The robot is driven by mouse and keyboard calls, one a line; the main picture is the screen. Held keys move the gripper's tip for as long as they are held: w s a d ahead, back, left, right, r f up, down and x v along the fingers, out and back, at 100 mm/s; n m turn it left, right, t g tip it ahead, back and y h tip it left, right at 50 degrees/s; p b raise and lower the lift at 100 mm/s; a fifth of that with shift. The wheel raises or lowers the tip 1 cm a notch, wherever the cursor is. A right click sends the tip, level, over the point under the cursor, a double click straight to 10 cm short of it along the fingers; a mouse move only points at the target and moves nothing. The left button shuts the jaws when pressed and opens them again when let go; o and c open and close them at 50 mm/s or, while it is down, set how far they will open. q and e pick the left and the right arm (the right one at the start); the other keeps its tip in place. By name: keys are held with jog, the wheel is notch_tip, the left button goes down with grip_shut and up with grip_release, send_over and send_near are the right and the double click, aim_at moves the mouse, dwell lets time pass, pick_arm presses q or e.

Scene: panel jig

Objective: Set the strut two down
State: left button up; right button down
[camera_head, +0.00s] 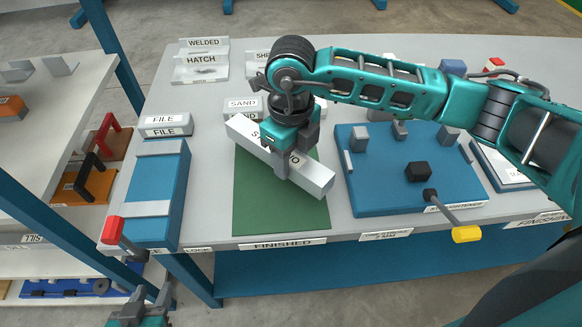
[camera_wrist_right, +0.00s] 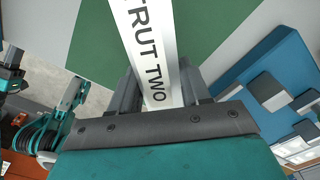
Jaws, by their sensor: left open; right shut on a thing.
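Strut two (camera_head: 310,178) is a long white bar with black lettering. It lies slantwise over the green mat (camera_head: 265,213) marked FINISHED. My right gripper (camera_head: 282,170) is shut on its middle from above. In the right wrist view the strut (camera_wrist_right: 145,35) runs between the fingers (camera_wrist_right: 160,88) with "STRUT TWO" partly readable, above the green surface. I cannot tell whether the strut touches the mat. My left gripper (camera_head: 142,308) is open and empty at the bottom edge of the head view, in front of the table and well away from the strut.
A blue fixture (camera_head: 380,195) with grey blocks and a yellow-tipped handle (camera_head: 466,234) stands right of the mat. A blue FILE unit (camera_head: 155,190) with a red-tipped handle stands left. White SAND (camera_head: 242,103), HATCH (camera_head: 201,68) and WELDED signs stand behind. Bare mat shows in front.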

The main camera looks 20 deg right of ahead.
jog(key=shift+f, duration=1.8)
jog(key=shift+f+b, duration=0.2)
jog(key=shift+b, duration=0.1)
jog(key=c, duration=0.5)
grip_release()
jog(key=shift+r, duration=0.15)
jog(key=shift+r, duration=0.35)
notch_tip(320, 180, up, 11)
jog(key=shift+r+p, duration=0.2)
jog(key=shift+p, duration=0.2)
